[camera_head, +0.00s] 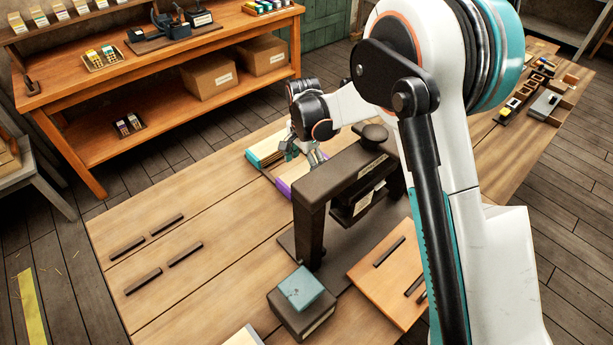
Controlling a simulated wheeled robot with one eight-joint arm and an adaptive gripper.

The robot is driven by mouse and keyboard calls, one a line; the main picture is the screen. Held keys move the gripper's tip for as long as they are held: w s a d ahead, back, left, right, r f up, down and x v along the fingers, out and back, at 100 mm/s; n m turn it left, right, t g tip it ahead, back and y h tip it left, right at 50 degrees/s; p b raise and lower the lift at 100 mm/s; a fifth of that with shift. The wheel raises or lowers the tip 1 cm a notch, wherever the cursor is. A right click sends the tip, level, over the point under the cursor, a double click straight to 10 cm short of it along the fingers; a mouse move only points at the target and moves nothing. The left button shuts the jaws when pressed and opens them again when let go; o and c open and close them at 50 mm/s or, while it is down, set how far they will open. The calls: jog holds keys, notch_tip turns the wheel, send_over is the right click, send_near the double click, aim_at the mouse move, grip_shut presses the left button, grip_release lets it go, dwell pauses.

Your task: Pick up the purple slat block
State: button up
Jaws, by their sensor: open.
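The purple slat block (283,187) lies on the wooden table just left of the dark press. Only a narrow purple strip of it shows; the rest is hidden behind the press frame and my gripper. My gripper (303,156) is open and reaches down behind the press, close to the purple block's far end. I cannot tell whether the fingers touch anything. A teal and cream slat block (265,150) lies beside the fingers, just beyond the purple one.
The dark press (309,215) stands close on the right of the purple block, an obstacle beside my arm. A dark box with a teal pad (302,288) and an orange board (372,282) lie in front. Several dark bars (185,253) lie at left; the table between is clear.

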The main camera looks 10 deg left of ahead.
aim_at(304, 172)
notch_tip(304, 172, down, 3)
jog(key=shift+f+b, duration=0.1)
jog(key=shift+b, duration=0.2)
jog(key=c, duration=1.4)
